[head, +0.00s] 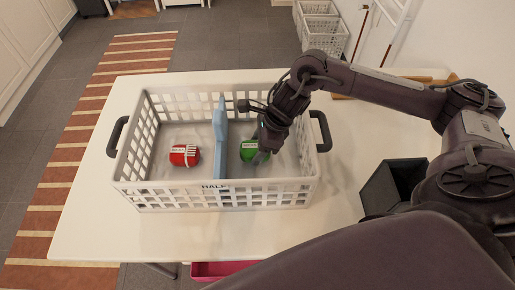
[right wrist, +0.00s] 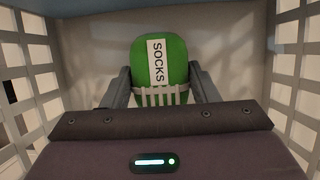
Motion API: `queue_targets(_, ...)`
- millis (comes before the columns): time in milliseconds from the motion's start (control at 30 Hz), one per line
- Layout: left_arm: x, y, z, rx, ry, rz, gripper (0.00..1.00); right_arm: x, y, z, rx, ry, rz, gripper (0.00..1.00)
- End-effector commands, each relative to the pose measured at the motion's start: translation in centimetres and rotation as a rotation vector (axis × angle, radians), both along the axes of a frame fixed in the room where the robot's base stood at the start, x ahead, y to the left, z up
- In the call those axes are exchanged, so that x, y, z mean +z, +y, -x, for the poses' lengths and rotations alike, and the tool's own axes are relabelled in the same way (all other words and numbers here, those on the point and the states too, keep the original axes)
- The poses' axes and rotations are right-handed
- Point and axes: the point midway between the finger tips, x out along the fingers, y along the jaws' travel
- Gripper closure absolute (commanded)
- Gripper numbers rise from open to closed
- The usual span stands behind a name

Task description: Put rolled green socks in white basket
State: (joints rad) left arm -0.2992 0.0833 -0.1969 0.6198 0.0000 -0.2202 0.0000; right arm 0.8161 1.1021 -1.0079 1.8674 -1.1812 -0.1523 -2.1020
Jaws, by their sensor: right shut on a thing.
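The rolled green socks (head: 249,151) are inside the right compartment of the white basket (head: 218,195) on the table. They carry a white label reading SOCKS, clear in the right wrist view (right wrist: 174,60). My right gripper (head: 262,155) reaches down into that compartment. Its two fingers (right wrist: 163,92) are on either side of the socks, shut on them. In the head view the gripper partly covers the socks. I cannot tell whether they touch the basket floor. My left gripper is not in view.
A light blue divider (head: 220,140) splits the basket. A red roll (head: 185,155) with a white label lies in the left compartment. A dark grey bin (head: 385,185) stands at the right of the white table (head: 90,215). The table's left side is clear.

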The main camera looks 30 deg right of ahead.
Motion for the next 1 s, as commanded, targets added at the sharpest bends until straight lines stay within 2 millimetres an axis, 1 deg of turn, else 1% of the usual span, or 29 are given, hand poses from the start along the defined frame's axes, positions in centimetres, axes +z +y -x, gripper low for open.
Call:
queue_targets(33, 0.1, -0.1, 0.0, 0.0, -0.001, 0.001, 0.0, -0.7, 0.0, 0.0, -0.001, 0.002, 0.0, 0.69)
queue_targets(133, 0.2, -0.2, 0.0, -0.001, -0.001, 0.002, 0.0, -1.5, 0.0, 0.0, -0.001, 0.0, 0.0, 0.69)
queue_targets(367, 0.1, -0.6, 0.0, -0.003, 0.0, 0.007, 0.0, -1.6, 0.0, 0.0, 0.0, -0.002, 0.0, 0.69)
queue_targets(533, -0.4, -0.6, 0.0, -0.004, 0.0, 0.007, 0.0, -2.1, 0.0, 0.0, 0.0, -0.002, 0.0, 0.69)
queue_targets(567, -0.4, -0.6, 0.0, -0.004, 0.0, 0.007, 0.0, -2.1, 0.0, 0.0, 0.0, -0.002, 0.0, 0.45)
queue_targets(700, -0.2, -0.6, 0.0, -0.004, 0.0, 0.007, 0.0, -1.9, 0.0, 0.0, -0.001, -0.002, 0.001, 0.26)
queue_targets(733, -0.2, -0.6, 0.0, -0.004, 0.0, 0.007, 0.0, -1.9, 0.0, 0.0, -0.001, -0.002, 0.001, 0.24)
queue_targets(1000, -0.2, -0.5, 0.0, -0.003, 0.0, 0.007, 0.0, -1.8, 0.0, 0.0, -0.001, -0.002, 0.001, 0.24)
